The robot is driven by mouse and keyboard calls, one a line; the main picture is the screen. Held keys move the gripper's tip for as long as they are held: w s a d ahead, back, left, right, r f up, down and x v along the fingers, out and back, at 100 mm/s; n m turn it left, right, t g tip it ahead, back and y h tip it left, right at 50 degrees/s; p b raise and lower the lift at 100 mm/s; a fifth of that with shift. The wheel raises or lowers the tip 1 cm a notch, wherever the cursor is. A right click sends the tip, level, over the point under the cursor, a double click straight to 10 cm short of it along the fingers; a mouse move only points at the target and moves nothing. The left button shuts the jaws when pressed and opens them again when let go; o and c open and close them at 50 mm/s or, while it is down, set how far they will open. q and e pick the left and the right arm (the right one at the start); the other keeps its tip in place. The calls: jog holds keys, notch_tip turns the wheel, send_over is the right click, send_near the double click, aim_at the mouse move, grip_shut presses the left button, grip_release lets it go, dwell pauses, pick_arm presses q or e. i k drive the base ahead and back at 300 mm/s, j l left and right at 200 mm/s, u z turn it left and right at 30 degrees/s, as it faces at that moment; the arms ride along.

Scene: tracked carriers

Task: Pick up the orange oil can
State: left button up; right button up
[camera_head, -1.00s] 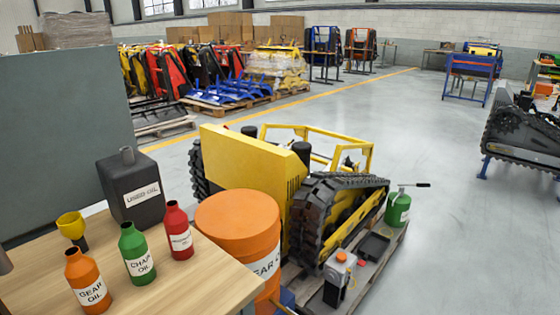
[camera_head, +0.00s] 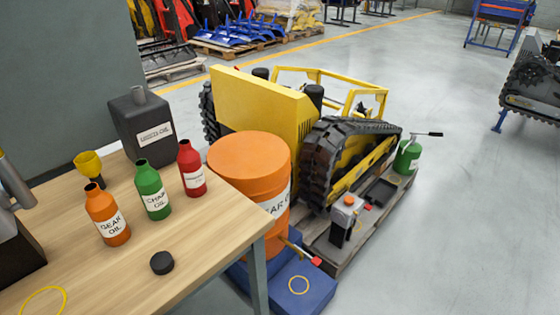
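The orange oil can (camera_head: 107,214) is a small bottle with a dark open neck and a white "GEAR OIL" label. It stands upright on the wooden table (camera_head: 205,262) in the left part of the head view. A green chain oil bottle (camera_head: 152,190) and a red bottle (camera_head: 191,168) stand apart to its right and behind. A yellow funnel (camera_head: 89,165) is just behind it. Neither of my grippers shows in the head view.
A black used oil canister (camera_head: 143,122) stands at the table's back. A black round cap (camera_head: 162,263) lies in front. A grey and dark object (camera_head: 14,225) is cut off at the left edge. A large orange drum (camera_head: 250,180) and a yellow tracked carrier (camera_head: 262,105) stand beyond the table.

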aim_at(100, 205)
jog(key=u, duration=1.3)
